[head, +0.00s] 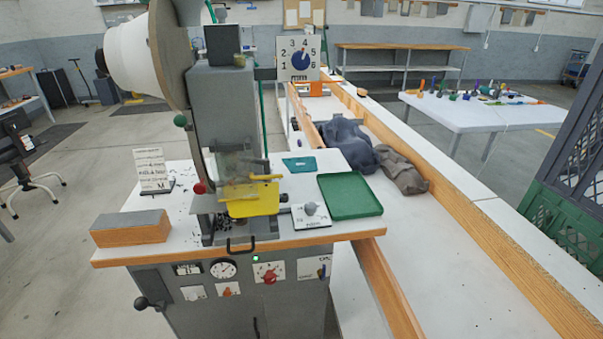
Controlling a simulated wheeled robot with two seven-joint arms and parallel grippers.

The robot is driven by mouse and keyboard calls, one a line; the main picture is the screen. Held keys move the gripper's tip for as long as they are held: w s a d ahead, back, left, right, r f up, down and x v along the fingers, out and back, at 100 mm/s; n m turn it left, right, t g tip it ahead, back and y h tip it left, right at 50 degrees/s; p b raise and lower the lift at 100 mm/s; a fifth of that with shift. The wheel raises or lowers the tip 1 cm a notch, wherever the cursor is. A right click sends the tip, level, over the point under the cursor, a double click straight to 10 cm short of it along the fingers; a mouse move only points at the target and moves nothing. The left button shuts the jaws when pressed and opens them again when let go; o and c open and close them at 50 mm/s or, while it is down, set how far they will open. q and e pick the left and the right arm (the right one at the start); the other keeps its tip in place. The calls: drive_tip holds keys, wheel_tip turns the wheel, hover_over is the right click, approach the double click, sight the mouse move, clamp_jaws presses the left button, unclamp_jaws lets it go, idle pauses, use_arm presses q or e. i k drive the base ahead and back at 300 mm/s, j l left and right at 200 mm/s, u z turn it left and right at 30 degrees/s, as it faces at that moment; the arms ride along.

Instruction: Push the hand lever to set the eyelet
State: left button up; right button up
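The grey eyelet press (222,110) stands on a white bench top with a wooden edge. A red ball knob (199,188) sits at its lower left, and a green ball knob (181,120) sits higher on the same side. A crank with a dark ball (145,303) sticks out from the cabinet's left front. I cannot tell which of these is the hand lever. A clear guard covers the middle of the press, above a yellow plate (255,200); any eyelet there is too small to make out. Neither of my grippers shows in this view.
A wooden block (131,228) lies at the front left of the bench. A small knob panel (311,215) and a green tray (349,196) are right of the press. Dark cloths (347,142) lie on the long white counter, whose near part is clear.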

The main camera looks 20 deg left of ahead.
sight(141, 303)
drive_tip(key=u, duration=2.05)
